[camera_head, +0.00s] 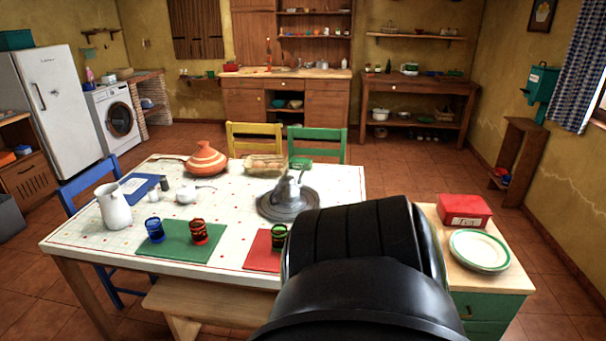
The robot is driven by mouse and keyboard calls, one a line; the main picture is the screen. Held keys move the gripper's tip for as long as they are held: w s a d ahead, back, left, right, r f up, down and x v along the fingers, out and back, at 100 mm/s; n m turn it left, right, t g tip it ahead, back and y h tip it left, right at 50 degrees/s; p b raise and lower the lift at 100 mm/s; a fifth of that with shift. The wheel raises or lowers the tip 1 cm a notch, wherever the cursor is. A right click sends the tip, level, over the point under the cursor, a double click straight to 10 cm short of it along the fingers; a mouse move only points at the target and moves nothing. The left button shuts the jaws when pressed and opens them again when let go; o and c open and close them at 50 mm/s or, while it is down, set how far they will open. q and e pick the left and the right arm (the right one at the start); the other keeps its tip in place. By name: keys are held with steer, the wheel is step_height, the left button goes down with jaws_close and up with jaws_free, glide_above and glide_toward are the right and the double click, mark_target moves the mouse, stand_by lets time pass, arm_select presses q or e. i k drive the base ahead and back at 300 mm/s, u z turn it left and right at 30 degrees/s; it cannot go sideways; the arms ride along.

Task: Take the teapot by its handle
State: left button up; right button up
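A grey metal teapot (288,186) stands on a round dark grey tray (270,211) near the right part of the white table. It is small in view, and I cannot make out its handle clearly. A large black link of my own arm fills the lower right foreground and covers the tray's right edge and the table's near right corner. Neither gripper's fingers show, so I cannot see whether one is near the teapot.
The table (130,238) also holds a tagine (206,160), a white jug (113,207), a small white pot (187,195) and coloured glasses on mats. A bench (210,303) stands in front. A side cabinet right holds plates (479,250) and a red box (463,209).

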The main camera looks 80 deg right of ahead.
mark_target(287, 192)
steer(key=z, duration=0.05)
steer(key=k, duration=0.1)
steer(key=z, duration=1.2)
